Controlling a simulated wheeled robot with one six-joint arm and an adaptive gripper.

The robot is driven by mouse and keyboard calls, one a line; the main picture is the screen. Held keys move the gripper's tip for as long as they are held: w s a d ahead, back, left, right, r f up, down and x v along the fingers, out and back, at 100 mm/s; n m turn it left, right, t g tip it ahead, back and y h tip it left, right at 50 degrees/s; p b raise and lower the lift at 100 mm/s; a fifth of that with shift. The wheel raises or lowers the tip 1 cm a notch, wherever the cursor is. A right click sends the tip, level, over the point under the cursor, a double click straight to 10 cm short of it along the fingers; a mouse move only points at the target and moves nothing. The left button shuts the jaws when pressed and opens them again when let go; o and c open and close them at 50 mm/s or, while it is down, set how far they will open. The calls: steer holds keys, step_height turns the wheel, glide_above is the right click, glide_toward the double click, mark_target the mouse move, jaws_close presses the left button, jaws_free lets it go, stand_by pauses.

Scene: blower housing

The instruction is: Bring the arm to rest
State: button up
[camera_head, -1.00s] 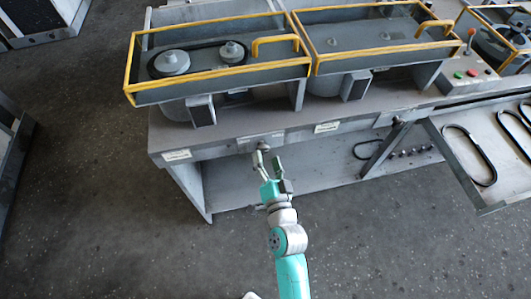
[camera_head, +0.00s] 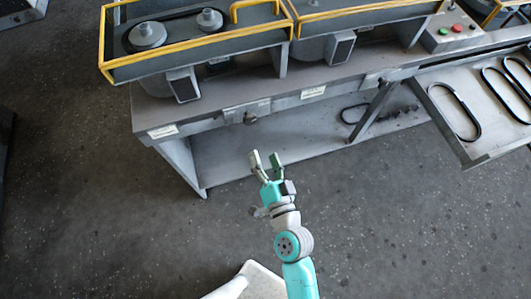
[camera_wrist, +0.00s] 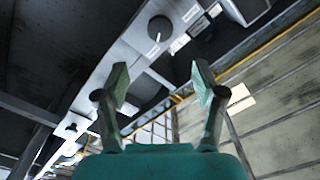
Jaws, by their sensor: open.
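My gripper (camera_head: 265,164) is open and empty in front of the grey workbench (camera_head: 225,122), over the floor in the head view. Its two fingers stand apart with nothing between them. In the wrist view the gripper (camera_wrist: 160,85) shows its spread fingertips, and a dark round knob (camera_wrist: 159,28) on the bench's front rail lies beyond them. The knob also shows in the head view (camera_head: 250,118), with a visible gap between it and the fingertips. My teal arm reaches up from the bottom of the head view, bent at its joints.
Yellow-railed housings with pulleys (camera_head: 147,36) stand on the bench. A drawer (camera_head: 470,150) with several black belts sticks out at the right. A control box with red and green buttons (camera_head: 457,28) sits at the top right. The floor (camera_head: 90,200) at left is clear.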

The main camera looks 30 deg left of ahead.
steer(key=s+d+f+m+t+h, duration=0.1)
steer(key=s+d+f+t+h, duration=0.2)
steer(key=d, duration=0.8)
steer(key=s+d+h, duration=0.4)
steer(key=d, duration=0.7)
steer(key=s+d+r+h, duration=0.3)
steer(key=s+d+r, duration=0.1)
steer(key=s+d, duration=0.2)
steer(key=s+d+r+h, duration=0.3)
steer(key=s+d, duration=0.3)
steer(key=s, duration=0.3)
steer(key=shift+s+d+r+h, duration=0.25)
steer(key=shift+d+r+h, duration=0.15)
steer(key=shift+w, duration=0.1)
